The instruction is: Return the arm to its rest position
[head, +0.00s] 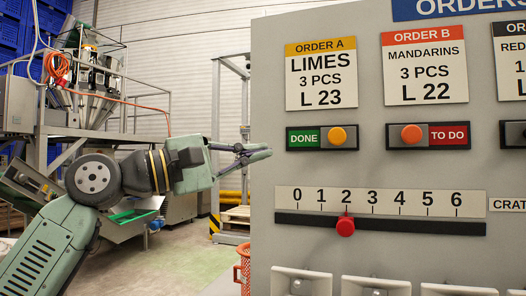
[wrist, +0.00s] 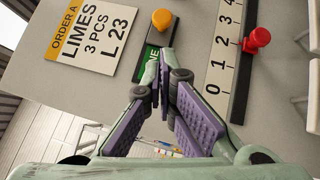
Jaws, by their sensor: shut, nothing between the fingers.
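My gripper (head: 262,151) is at the end of my arm, just in front of the left edge of the grey order board (head: 365,170). Its fingers are shut with nothing between them. In the wrist view the closed purple-padded fingers (wrist: 166,58) point toward the board, near the green DONE label. The order A slider has its yellow knob (head: 338,135) at the right, showing DONE. The order B slider has its orange knob (head: 411,134) at the left, showing TO DO. The red knob (head: 345,226) of the number scale sits at 2.
White bins (head: 301,281) line the lower part of the board. Behind my arm stand a steel machine (head: 90,80) with railings and a green chute. An orange-red basket (head: 243,268) is by the board's lower left edge. Open floor (head: 180,265) lies left of the board.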

